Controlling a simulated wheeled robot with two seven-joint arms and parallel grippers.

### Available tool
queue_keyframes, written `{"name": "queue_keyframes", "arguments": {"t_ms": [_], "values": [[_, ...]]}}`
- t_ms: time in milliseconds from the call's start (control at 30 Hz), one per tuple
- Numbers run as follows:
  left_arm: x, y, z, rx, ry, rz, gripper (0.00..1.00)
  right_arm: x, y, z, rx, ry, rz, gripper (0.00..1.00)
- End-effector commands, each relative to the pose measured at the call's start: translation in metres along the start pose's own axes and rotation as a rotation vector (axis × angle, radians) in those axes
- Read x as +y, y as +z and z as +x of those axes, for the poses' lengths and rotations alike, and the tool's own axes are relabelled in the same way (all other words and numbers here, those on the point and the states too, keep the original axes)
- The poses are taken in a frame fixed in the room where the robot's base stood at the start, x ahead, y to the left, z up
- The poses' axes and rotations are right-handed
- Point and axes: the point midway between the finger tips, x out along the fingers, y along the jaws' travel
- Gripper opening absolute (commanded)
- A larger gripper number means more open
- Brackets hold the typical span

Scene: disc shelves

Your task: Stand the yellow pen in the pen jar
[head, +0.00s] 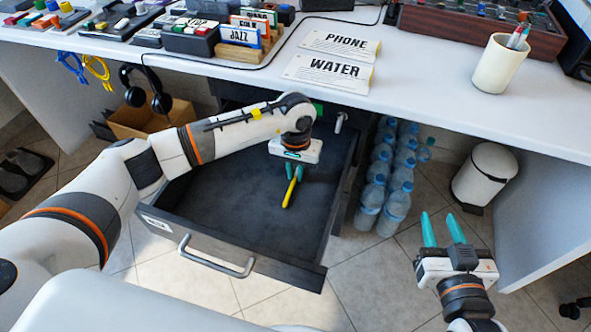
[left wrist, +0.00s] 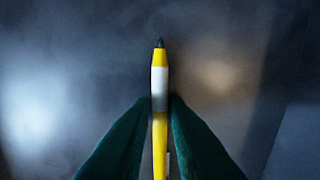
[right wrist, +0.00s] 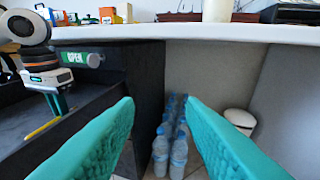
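The yellow pen (head: 290,194) is in the open drawer, with a white band and dark tip showing in the left wrist view (left wrist: 160,85). My left gripper (head: 294,172) reaches down into the drawer with its teal fingers closed against both sides of the pen. I cannot tell whether the pen still touches the drawer floor. The pen jar (head: 499,66), a cream cup with a few pens in it, stands upright on the desk at the right. My right gripper (head: 443,232) is open and empty, below the desk at the right.
The open drawer (head: 320,225) has raised walls around my left gripper. The desk top (head: 430,85) overhangs it. Water bottles (head: 400,170) and a white bin (head: 484,176) stand under the desk. Signs and cassettes lie left of the jar.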

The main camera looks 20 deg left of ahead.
Motion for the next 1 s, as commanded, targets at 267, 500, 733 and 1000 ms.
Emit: {"name": "queue_keyframes", "arguments": {"t_ms": [267, 500, 733, 1000], "values": [[0.000, 0.000, 0.000, 0.000, 0.000, 0.000, 0.30, 0.000, 0.000, 0.000, 0.001, 0.001, 0.001, 0.36], [0.000, 0.000, -0.004, 0.000, 0.000, 0.000, 0.30, 0.000, -0.006, -0.001, 0.052, 0.001, 0.000, 0.36], [0.000, 0.001, -0.045, -0.005, -0.001, 0.000, 0.30, -0.006, -0.040, -0.015, 0.280, -0.014, -0.001, 0.36], [0.000, 0.001, -0.098, -0.003, 0.000, 0.001, 0.30, -0.013, -0.080, -0.044, 0.559, -0.032, 0.002, 0.36]]}}
